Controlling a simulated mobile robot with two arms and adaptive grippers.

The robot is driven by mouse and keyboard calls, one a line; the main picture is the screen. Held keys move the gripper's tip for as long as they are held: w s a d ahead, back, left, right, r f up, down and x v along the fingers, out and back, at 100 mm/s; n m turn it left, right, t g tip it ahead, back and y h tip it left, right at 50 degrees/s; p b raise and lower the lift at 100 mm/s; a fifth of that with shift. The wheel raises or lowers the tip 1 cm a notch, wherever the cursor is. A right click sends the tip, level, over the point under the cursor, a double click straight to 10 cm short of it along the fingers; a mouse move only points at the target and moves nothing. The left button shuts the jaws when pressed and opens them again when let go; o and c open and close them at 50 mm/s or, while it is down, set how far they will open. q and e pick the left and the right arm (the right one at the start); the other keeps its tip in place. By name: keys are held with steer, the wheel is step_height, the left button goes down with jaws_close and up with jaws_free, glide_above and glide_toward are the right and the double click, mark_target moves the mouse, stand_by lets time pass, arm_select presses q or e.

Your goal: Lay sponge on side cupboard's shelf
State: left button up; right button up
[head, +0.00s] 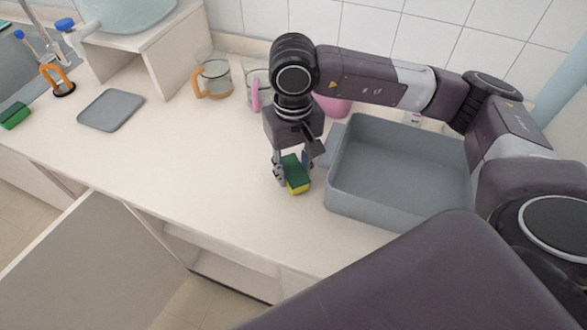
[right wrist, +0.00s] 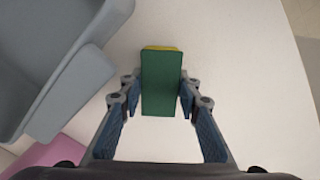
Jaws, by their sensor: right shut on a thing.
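A green and yellow sponge (head: 295,174) is between the fingers of my right gripper (head: 292,172), over the white counter left of the grey basin. My right gripper is shut on it. In the right wrist view the sponge (right wrist: 161,82) shows its green face, with a thin yellow edge at the far end, and the fingers (right wrist: 160,88) press on its two sides. I cannot tell whether the sponge touches the counter. Below the counter front, a cupboard door (head: 95,262) stands open at the left, and a shelf (head: 228,275) shows in the opening. My left gripper is not in view.
The grey basin (head: 400,200) stands right of the gripper. A grey mat (head: 111,110), a glass mug with an orange handle (head: 213,79) and another green sponge (head: 15,115) are on the left and back. The counter's (head: 190,160) middle and front edge are clear.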

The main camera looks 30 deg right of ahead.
steer(key=shift+f, duration=0.45)
steer(key=shift+f+b, duration=0.2)
steer(key=shift+b, duration=0.15)
steer(key=o, duration=1.1)
steer(key=shift+r, duration=0.1)
